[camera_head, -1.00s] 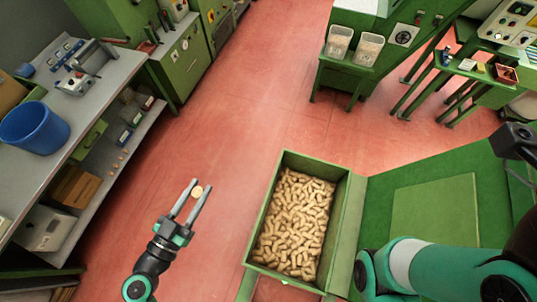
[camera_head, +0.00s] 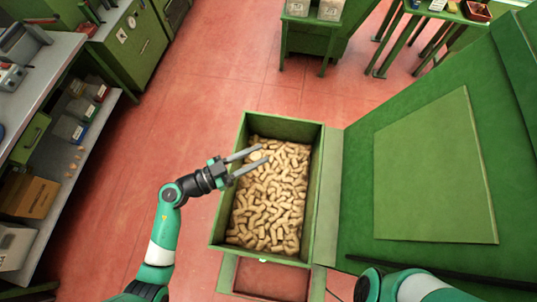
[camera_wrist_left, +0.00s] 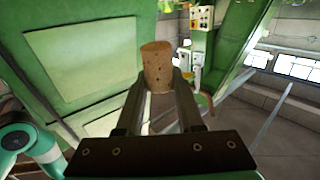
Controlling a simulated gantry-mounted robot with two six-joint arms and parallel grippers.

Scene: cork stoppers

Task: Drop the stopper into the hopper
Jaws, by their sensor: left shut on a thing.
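A cork stopper (camera_wrist_left: 157,67) stands between the fingertips of my left gripper (camera_wrist_left: 158,82) in the left wrist view, and the fingers are shut on it. In the head view my left gripper (camera_head: 262,157) reaches in from the left over the green hopper (camera_head: 328,190). The held stopper (camera_head: 256,156) is hard to tell from the corks behind it there. The hopper is an open box full of many loose corks (camera_head: 268,205). My right arm shows at the lower right, but its gripper is out of view.
A large green sloping panel (camera_head: 435,165) adjoins the hopper's right side. A grey workbench with shelves (camera_head: 70,165) stands at the left, and a green stand (camera_head: 310,40) is at the back. Red floor (camera_head: 190,110) lies open between them.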

